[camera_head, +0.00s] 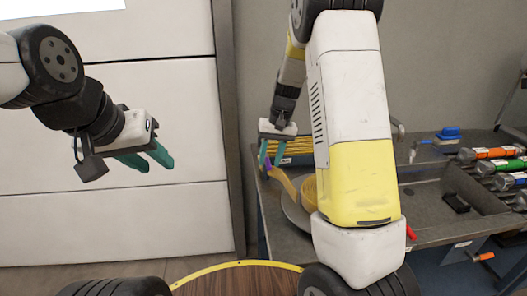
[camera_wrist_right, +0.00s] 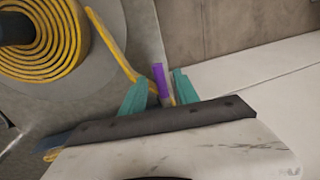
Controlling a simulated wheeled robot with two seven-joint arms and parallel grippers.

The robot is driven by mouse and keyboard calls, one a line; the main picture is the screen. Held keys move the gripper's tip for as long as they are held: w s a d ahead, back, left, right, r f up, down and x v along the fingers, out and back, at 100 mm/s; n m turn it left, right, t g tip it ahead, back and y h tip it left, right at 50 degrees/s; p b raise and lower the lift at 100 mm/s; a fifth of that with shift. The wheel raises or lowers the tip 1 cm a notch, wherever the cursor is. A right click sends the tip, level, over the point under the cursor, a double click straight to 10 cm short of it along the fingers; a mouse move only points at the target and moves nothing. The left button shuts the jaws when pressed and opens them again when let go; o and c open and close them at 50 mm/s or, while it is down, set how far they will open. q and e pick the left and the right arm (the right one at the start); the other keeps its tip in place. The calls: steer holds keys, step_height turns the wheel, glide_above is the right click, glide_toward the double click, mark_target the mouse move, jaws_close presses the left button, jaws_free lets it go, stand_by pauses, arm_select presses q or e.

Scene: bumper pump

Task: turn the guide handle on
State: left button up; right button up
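A small purple handle (camera_wrist_right: 160,80) stands at the end of a yellow strip beside a coiled yellow roll, and I take it to be the guide handle. It also shows in the head view (camera_head: 268,163). My right gripper (camera_wrist_right: 160,84) has its two teal fingers apart on either side of the handle. I cannot clearly see contact with it. In the head view the right gripper (camera_head: 272,157) is over the left end of the bench. My left gripper (camera_head: 147,160) is open and empty in front of the white wall panels, away from the bench.
The coiled yellow roll (camera_wrist_right: 45,40) sits on a round grey plate (camera_head: 296,212), partly hidden by my right arm. The bench (camera_head: 425,200) also holds a blue item (camera_head: 449,133) and several orange and green-banded tools (camera_head: 492,153) at right.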

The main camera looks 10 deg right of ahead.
steer(key=shift+f, duration=0.1)
jaws_close()
stand_by(1.4)
